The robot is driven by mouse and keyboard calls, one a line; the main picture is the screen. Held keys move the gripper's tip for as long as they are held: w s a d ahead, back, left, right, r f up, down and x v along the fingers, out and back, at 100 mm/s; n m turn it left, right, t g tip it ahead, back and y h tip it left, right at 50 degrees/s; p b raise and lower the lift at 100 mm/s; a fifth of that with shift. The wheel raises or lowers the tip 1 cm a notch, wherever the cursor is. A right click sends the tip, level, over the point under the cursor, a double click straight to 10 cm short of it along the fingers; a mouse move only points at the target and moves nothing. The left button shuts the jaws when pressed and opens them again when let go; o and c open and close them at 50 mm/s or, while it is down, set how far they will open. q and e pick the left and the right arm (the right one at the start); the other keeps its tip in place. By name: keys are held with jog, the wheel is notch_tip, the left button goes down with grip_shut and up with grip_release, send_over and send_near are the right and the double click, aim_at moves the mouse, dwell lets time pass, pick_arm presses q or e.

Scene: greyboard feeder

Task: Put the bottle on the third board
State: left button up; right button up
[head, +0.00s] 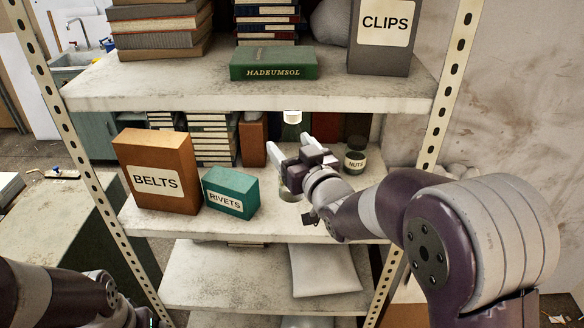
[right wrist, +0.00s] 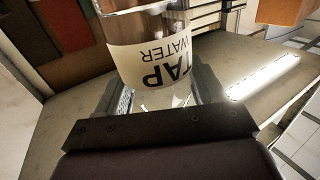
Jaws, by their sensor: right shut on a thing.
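The bottle is clear glass with a cream "TAP WATER" label (right wrist: 150,58) that reads upside down in the right wrist view. My right gripper (right wrist: 163,92) is shut on it, one finger on each side. In the head view, the right gripper (head: 290,152) is at the middle board (head: 275,222), between the rivets box and the nuts jar. Of my left arm, only part shows, bottom left.
A brown "BELTS" box (head: 157,181) and teal "RIVETS" box (head: 230,194) stand left of the gripper. The "NUTS" jar (head: 355,158) stands to its right. The upper board (head: 200,90) overhangs closely, with books and a "CLIPS" box (head: 383,35). A lower board (head: 220,280) holds a pale bag (head: 325,270).

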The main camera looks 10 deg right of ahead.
jog(key=shift+w+d+r, duration=0.1)
jog(key=shift+w+d, duration=0.05)
jog(key=shift+w, duration=0.35)
jog(key=shift+w+d+r, duration=0.1)
jog(key=shift+w+d, duration=0.05)
jog(key=shift+w, duration=0.3)
notch_tip(320, 180, down, 6)
jog(key=shift+f+p, duration=0.25)
jog(key=shift+p, duration=0.35)
jog(key=shift+w+f+p, duration=0.15)
jog(key=shift+f+p, duration=0.1)
jog(key=shift+p, duration=0.1)
jog(key=shift+w+f, duration=0.15)
jog(key=shift+f, duration=0.05)
jog(key=shift+f+b, duration=0.15)
jog(key=shift+b, duration=0.2)
jog(key=o, duration=1)
jog(key=shift+o, duration=0.8)
